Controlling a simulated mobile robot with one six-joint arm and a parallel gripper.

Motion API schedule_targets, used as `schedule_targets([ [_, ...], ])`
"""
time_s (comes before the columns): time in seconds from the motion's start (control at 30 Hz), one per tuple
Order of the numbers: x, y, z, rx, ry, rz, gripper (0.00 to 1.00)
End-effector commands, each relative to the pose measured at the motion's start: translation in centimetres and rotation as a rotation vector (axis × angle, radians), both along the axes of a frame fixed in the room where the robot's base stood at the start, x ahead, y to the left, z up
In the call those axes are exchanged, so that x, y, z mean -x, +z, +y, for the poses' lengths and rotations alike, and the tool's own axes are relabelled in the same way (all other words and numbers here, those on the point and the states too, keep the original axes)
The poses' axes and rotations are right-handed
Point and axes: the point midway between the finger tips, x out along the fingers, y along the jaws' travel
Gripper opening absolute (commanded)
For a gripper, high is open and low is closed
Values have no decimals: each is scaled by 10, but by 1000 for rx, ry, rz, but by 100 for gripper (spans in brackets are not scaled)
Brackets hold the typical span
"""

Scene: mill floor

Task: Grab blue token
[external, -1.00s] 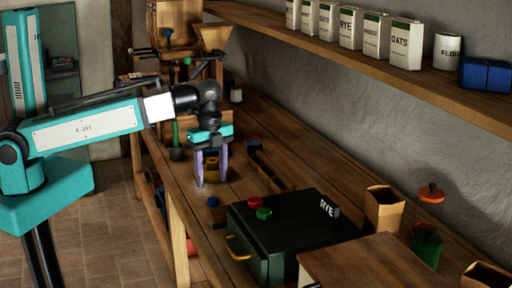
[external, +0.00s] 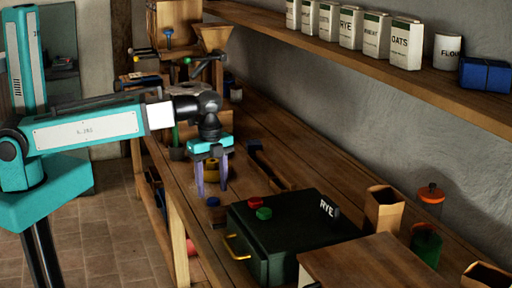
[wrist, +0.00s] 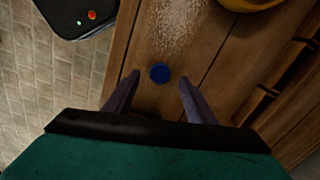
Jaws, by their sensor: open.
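The blue token (wrist: 160,73) is a small round disc lying on the wooden bench. In the wrist view it sits between my two fingertips, with clear bench on both sides of it. In the external view the blue token (external: 213,202) is at the bench's front edge, just left of the dark green box. My gripper (external: 211,189) is open and empty, pointing down, with its purple fingers above and just behind the token. The gripper (wrist: 159,79) also shows open in the wrist view. I cannot tell the exact height of the fingertips over the bench.
A dark green box (external: 290,228) with a yellow handle carries a red token (external: 253,203) and a green token (external: 264,214). White powder (wrist: 178,22) lies on the bench. A shelf (external: 390,68) with tins runs along the wall.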

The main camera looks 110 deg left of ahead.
Motion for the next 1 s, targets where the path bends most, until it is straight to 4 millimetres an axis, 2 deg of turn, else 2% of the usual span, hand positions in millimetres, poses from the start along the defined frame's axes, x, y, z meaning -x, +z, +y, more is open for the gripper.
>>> schedule_targets([
  [0.4, 0, -29, 0, 0, 0, 0, 51],
  [1.0, 0, -31, 0, 0, 0, 0, 51],
])
